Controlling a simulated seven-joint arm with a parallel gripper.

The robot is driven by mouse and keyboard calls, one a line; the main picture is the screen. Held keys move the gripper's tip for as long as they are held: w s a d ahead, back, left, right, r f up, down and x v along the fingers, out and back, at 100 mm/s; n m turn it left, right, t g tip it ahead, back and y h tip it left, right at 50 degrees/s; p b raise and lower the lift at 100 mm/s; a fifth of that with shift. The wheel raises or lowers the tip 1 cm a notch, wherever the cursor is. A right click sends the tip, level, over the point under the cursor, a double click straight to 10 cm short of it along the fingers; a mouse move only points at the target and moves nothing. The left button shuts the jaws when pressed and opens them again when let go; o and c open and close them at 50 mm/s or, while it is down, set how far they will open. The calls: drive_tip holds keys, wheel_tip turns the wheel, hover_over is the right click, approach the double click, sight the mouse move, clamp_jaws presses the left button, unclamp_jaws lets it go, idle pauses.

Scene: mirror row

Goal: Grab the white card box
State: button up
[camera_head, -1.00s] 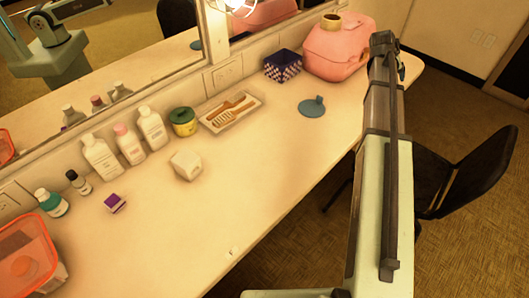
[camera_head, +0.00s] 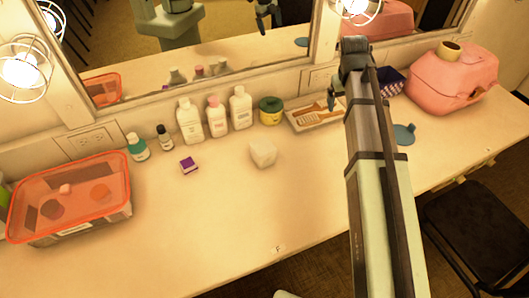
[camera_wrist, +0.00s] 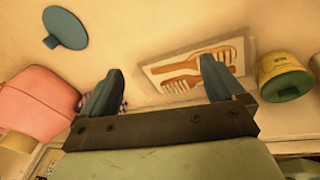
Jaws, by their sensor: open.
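The white card box (camera_head: 263,152) is a small, pale, block-shaped box with rounded-looking edges. It stands alone on the counter in the head view, in front of the row of bottles. My gripper (camera_head: 334,95) is above the back of the counter near the comb tray, to the right of the box and apart from it. In the wrist view my gripper (camera_wrist: 160,88) has its two fingers spread wide with nothing between them. The white card box is not visible in the wrist view.
White bottles (camera_head: 189,120) and a green-lidded yellow tin (camera_head: 270,110) stand behind the box. A comb tray (camera_head: 303,116), blue hand mirror (camera_head: 404,134) and pink case (camera_head: 452,78) are rightward. The front counter is mostly clear.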

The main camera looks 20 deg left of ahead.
drive_tip(key=s+a+n+g, duration=0.1)
drive_tip(key=s+a+n, duration=0.2)
drive_tip(key=s+a, duration=0.85)
drive_tip(key=n+g+y, duration=0.1)
drive_tip(key=n, duration=0.1)
hover_over(263, 145)
drive_tip(key=f, duration=0.7)
drive_tip(key=shift+s+a+f, duration=0.2)
drive_tip(key=shift+s+f, duration=0.05)
drive_tip(key=shift+w+d+f, duration=0.1)
drive_tip(key=shift+f, duration=1.2)
drive_tip(key=shift+d+f, duration=0.1)
drive_tip(key=shift+f, duration=1.2)
drive_tip(key=c, duration=1.1)
